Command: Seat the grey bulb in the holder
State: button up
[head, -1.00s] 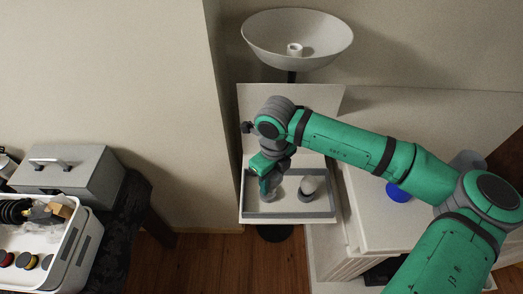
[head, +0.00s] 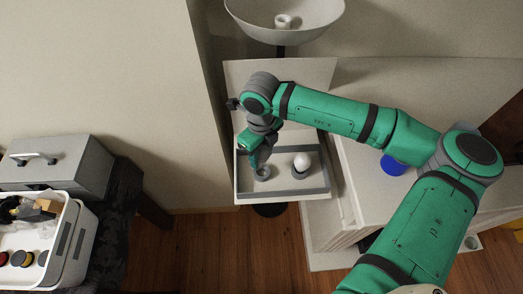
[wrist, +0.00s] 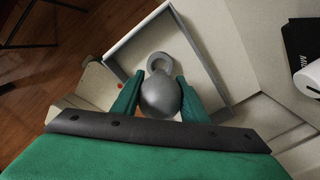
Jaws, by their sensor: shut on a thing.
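The grey bulb (wrist: 160,95) is round and shows in the wrist view between the two green fingers of my gripper (wrist: 159,88), which is shut on it. A grey ring-shaped holder (wrist: 159,63) lies in the tray just beyond the bulb in that view. In the head view my gripper (head: 257,160) reaches down into the left part of the tray, close by this holder (head: 263,173). The bulb is mostly hidden there, and I cannot tell whether it touches the holder.
A white bulb (head: 302,160) stands in a second holder (head: 300,173) at the tray's right. The grey-walled tray (head: 285,194) adjoins a white cabinet. A bowl-shaped lamp (head: 284,36) with a socket stands behind. A blue object (head: 393,166) is under my arm.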

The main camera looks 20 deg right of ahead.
aim_at(261, 161)
jog(key=shift+f, duration=1.85)
jog(key=shift+f, duration=1.6)
dwell(0.5)
jog(key=o, duration=1.1)
notch_tip(261, 161, up, 11)
jog(key=shift+f, duration=0.1)
